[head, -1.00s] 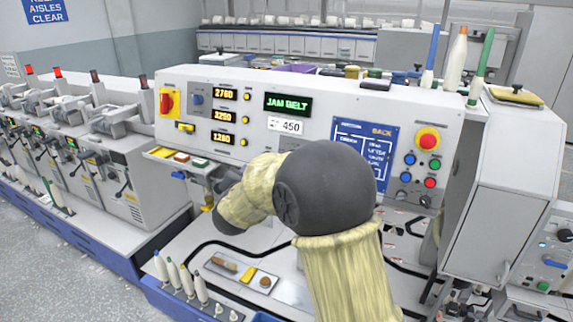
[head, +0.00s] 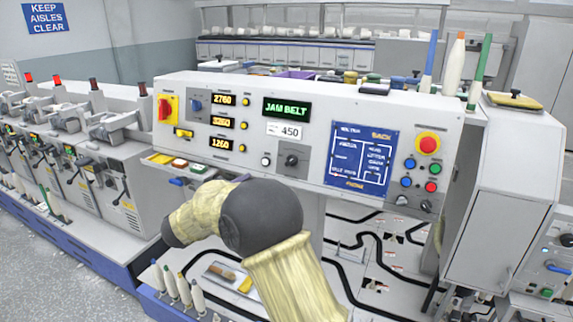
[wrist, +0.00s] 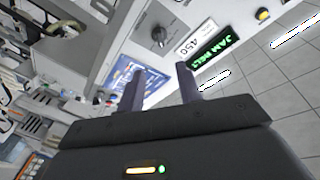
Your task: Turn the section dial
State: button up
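A black dial (head: 291,160) sits on a grey plate low on the white control panel (head: 330,110), below the 450 label; I take it for the section dial. In the wrist view the dial (wrist: 160,36) shows beyond my fingers, near the top. My gripper (wrist: 161,82) is open, its two dark fingers apart with nothing between them and not touching the dial. In the head view my arm stands in front of the panel's lower left, and I cannot make out the fingers there. The dial's pointer setting is too small to read.
A blue map board (head: 362,157) is right of the dial, with a red stop button (head: 428,145) and several small buttons beyond. A JAM BELT display (head: 287,109) is above. A red-yellow switch (head: 166,107) is at the far left.

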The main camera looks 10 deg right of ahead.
aim_at(288, 163)
jog(key=p+x, duration=0.3)
jog(key=x, duration=1.3)
jog(key=shift+d, duration=0.25)
jog(key=shift+a, duration=0.1)
jog(key=shift+c, duration=0.2)
grip_shut()
